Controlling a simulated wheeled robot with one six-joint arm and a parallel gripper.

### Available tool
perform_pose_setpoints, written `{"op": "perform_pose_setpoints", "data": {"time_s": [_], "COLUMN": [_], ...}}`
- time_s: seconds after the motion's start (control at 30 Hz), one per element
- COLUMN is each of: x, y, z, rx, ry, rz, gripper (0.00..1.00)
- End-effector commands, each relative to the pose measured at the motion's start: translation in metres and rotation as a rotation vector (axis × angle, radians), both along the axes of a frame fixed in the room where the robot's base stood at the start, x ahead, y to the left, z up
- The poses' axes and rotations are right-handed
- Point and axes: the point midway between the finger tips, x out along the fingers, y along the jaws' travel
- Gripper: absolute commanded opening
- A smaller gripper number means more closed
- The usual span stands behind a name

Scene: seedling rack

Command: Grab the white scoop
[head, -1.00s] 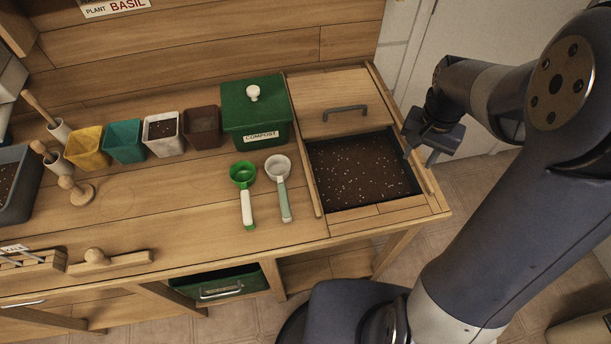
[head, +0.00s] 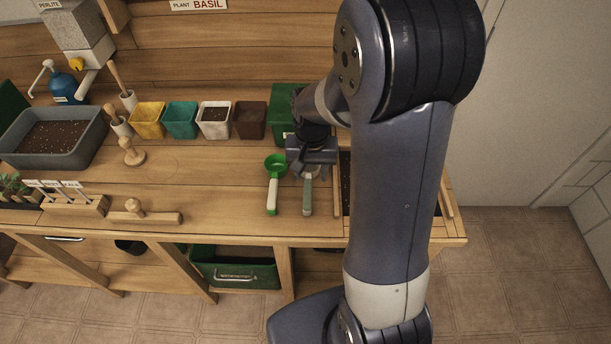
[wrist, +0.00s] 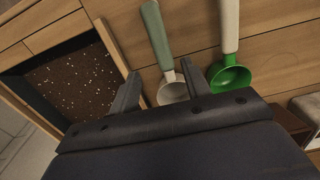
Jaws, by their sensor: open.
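The white scoop has a pale bowl and a grey-green handle (head: 308,196). It lies on the wooden bench beside the green scoop, its bowl partly hidden behind my gripper in the head view. In the wrist view the white scoop's bowl (wrist: 172,92) shows between my two fingers, with its handle pointing away. My gripper (wrist: 160,84) is open and empty, above the scoop's bowl; in the head view my gripper (head: 311,166) hangs over the same spot. I cannot tell how high it is above the bench.
The green scoop (head: 273,184) lies close by on the left; its bowl (wrist: 231,78) is just beside one finger in the wrist view. The soil bin (wrist: 75,75) is on the other side. Several pots, including a brown one (head: 250,120), line the back.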

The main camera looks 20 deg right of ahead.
Motion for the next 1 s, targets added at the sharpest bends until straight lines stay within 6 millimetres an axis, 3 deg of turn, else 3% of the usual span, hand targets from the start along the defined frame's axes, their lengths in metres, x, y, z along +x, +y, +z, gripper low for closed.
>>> {"op": "perform_pose_setpoints", "data": {"time_s": [0.6,0.9,1.0], "x": [-0.004,-0.004,-0.004], "y": [0.005,0.005,0.005], "z": [-0.060,-0.063,-0.063], "rx": [0.000,0.000,0.000], "ry": [0.001,-0.001,-0.001], "rz": [0.000,0.000,0.000], "gripper": [0.45,0.45,0.37]}}
